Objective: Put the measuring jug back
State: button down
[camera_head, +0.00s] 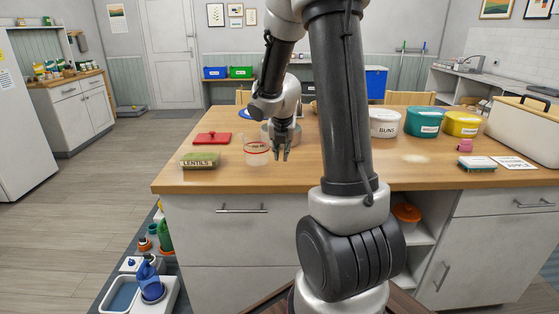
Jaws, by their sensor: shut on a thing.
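The measuring jug (257,158) is clear with red markings and a reddish rim. It stands upright on, or just above, the wooden counter top (330,178), left of centre near the front edge. My gripper (281,157) points down at the jug's right side, where its handle would be, and is shut on it. The handle itself is too small and covered to make out.
A tin labelled LENTILS (200,161) and a red lidded item (212,138) lie left of the jug. A grey metal bowl (267,132) stands close behind it. A white tub (384,124), teal tub (426,122) and yellow tub (461,125) stand at right.

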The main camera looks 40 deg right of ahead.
jog(key=shift+d+f, duration=0.1)
jog(key=shift+f, duration=1.45)
jog(key=shift+f, duration=0.1)
jog(key=c, duration=1.4)
grip_release()
jog(key=shift+c, duration=0.2)
jog(key=v, duration=1.2)
jog(key=s+a+r+m+y, duration=0.1)
jog(key=s+a+r+m, duration=0.1)
jog(key=s+a+m, duration=0.2)
jog(key=s+a+r+m+y, duration=0.1)
jog(key=s+a+r+m, duration=0.1)
jog(key=s+m, duration=0.8)
jog(key=s+a+r+m, duration=0.3)
jog(key=s+a+m, duration=0.2)
jog(key=m, duration=0.8)
jog(key=s, duration=0.3)
jog(key=shift+a+y, duration=0.3)
jog(key=shift+y, duration=0.1)
